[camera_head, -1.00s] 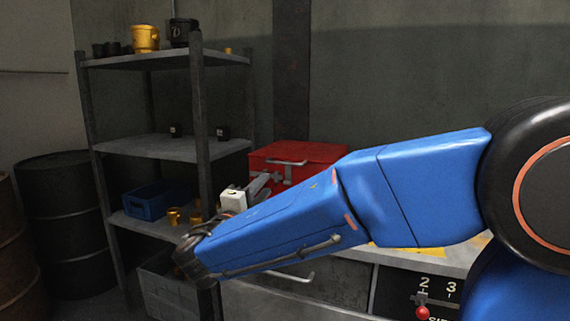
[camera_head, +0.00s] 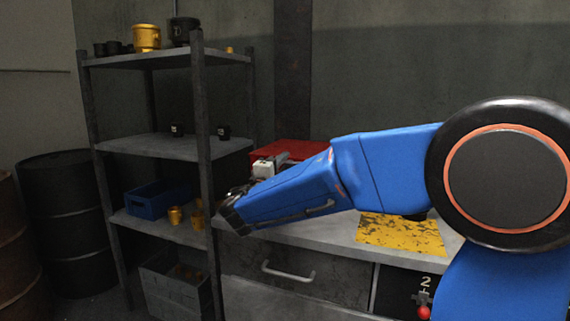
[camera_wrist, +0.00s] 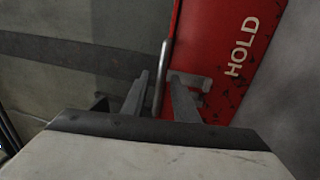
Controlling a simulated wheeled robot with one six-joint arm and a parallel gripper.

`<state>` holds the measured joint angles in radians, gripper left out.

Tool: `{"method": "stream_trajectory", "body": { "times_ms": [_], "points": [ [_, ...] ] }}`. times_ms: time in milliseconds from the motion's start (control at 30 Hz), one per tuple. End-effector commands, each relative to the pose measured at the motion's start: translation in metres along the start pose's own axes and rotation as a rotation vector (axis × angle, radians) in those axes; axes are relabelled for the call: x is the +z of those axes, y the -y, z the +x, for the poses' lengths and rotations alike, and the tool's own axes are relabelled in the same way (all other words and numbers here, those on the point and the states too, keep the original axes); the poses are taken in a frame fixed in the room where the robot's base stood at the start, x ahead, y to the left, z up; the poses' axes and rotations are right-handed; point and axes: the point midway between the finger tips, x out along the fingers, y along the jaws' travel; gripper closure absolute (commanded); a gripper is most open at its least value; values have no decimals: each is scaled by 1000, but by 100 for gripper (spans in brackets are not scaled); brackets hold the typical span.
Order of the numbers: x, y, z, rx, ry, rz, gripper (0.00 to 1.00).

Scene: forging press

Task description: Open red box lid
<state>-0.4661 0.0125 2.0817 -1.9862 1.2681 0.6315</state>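The red box (camera_head: 302,149) stands on the counter against the back wall. Its top shows above my arm and looks shut; its front is mostly hidden by my arm. In the wrist view the red box (camera_wrist: 225,60) appears on its side with the white word HOLD, and its metal handle (camera_wrist: 162,78) runs between my fingers. My gripper (camera_wrist: 158,90) has its fingers apart, one on each side of the handle, with a gap visible on the left side.
A grey shelf rack (camera_head: 172,146) stands left of the counter, with a blue bin (camera_head: 155,202) and yellow cups on it. A yellow worn plate (camera_head: 400,234) lies on the counter (camera_head: 320,233) to the right. Dark barrels (camera_head: 62,210) stand at far left.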

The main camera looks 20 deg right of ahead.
Motion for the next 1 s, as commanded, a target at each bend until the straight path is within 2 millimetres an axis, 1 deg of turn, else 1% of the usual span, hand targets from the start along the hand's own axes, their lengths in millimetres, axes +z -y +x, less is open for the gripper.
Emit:
{"method": "stream_trajectory", "body": {
  "times_ms": [33, 200, 467, 500, 567, 600, 1000],
  "points": [
    [0, 0, 5, 0, 2, 0, 73],
    [0, 0, 13, -1, 0, -1, 73],
    [0, 0, 14, -1, -1, -1, 73],
    [0, 0, 14, -1, -1, -1, 76],
    [0, 0, 14, -1, -1, -1, 90],
    [0, 0, 14, -1, -1, -1, 100],
    [0, 1, 14, -1, 0, -1, 100]
  ]
}}
